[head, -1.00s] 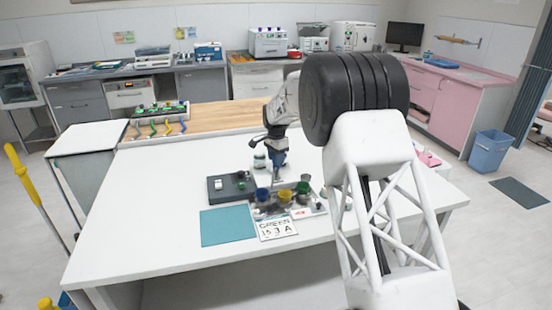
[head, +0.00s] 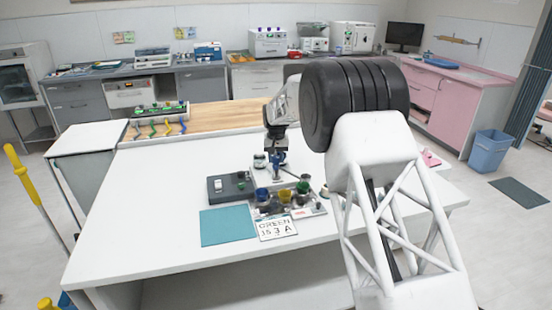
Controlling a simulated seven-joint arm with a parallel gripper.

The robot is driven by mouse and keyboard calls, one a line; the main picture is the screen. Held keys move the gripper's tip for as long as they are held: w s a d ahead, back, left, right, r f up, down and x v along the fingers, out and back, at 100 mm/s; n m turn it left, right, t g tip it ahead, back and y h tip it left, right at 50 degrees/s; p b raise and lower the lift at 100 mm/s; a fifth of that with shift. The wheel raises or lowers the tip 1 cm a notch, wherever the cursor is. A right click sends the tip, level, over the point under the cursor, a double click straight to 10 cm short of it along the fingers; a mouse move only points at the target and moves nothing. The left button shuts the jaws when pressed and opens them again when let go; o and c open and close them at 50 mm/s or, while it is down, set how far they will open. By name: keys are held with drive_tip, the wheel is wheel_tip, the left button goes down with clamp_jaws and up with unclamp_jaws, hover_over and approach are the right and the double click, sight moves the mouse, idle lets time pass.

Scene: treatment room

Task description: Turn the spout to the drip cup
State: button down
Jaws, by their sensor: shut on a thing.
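My gripper (head: 278,168) points down over the back of a small apparatus on the white table. It is shut on a small part there, most likely the spout; my fingers and the distance hide its shape and where it points. In front stand a blue cup (head: 262,194), a yellow cup (head: 284,196) and a green cup (head: 303,187) on a dark tray (head: 270,209). I cannot tell which one is the drip cup. A white card (head: 277,229) with handwriting, the top line reading "GREEN", lies in front of the tray.
A dark box (head: 229,187) with a light switch-like part stands left of the cups. A teal mat (head: 228,227) lies in front of it. A small jar (head: 260,160) stands left of my gripper. The left and front of the white table (head: 130,220) are clear.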

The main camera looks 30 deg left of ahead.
drive_tip(key=n, duration=0.5)
drive_tip(key=shift+r+n, duration=0.1)
drive_tip(key=shift+n, duration=0.2)
drive_tip(key=n, duration=0.4)
drive_tip(key=shift+n, duration=0.4)
drive_tip(key=c, duration=0.7)
unclamp_jaws()
drive_tip(key=shift+r, duration=3.85)
drive_tip(key=shift+d+r, duration=0.1)
